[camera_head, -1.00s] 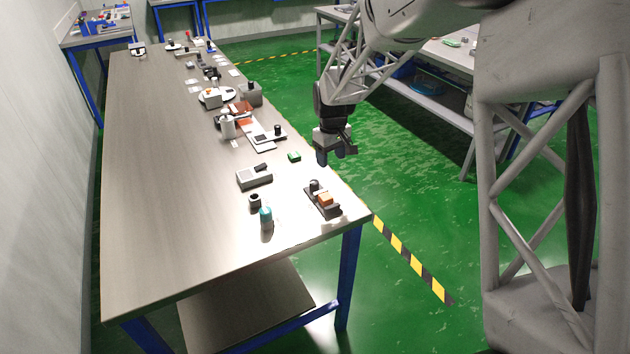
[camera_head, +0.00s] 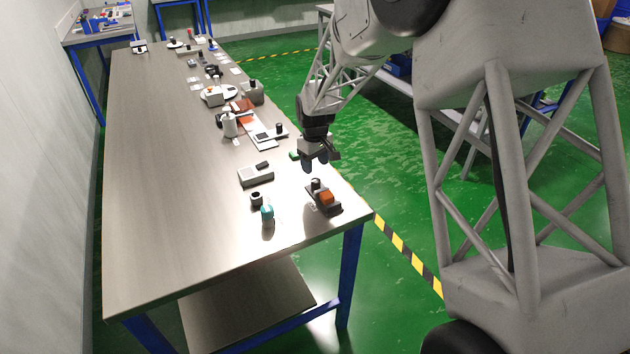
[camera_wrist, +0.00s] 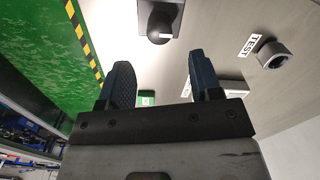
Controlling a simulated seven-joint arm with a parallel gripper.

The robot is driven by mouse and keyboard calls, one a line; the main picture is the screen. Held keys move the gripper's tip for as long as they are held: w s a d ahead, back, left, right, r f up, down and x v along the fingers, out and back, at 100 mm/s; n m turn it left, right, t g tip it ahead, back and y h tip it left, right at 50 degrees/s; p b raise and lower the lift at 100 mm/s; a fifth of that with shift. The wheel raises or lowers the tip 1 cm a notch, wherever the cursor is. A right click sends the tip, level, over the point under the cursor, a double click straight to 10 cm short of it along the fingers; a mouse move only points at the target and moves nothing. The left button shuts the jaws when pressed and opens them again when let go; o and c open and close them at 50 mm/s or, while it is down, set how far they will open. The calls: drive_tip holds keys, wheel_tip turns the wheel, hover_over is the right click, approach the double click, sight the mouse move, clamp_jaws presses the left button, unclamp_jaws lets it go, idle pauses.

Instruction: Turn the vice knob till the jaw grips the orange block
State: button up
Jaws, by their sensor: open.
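The vice (camera_head: 333,207) is a small dark fixture near the table's right front corner. The orange block (camera_head: 326,197) sits on it. Its dark round knob (camera_head: 316,184) is at the end farther from the table's front edge. In the wrist view the knob (camera_wrist: 160,27) shows at the top, beyond the fingertips; the orange block is out of that view. My gripper (camera_head: 321,166) is open and empty, pointing down above and a little behind the knob, not touching it. Its two dark fingers (camera_wrist: 160,80) are apart in the wrist view.
A teal-topped bottle (camera_head: 267,214) and a dark cup (camera_head: 256,199) stand left of the vice. A grey box device (camera_head: 256,174) lies farther back. A green block (camera_head: 294,155) is partly behind my gripper. The wide left side of the table (camera_head: 165,220) is clear.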

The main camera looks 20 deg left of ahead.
sight(315, 180)
drive_tip(key=shift+f, duration=3.65)
drive_tip(key=shift+c, duration=0.3)
drive_tip(key=c, duration=0.9)
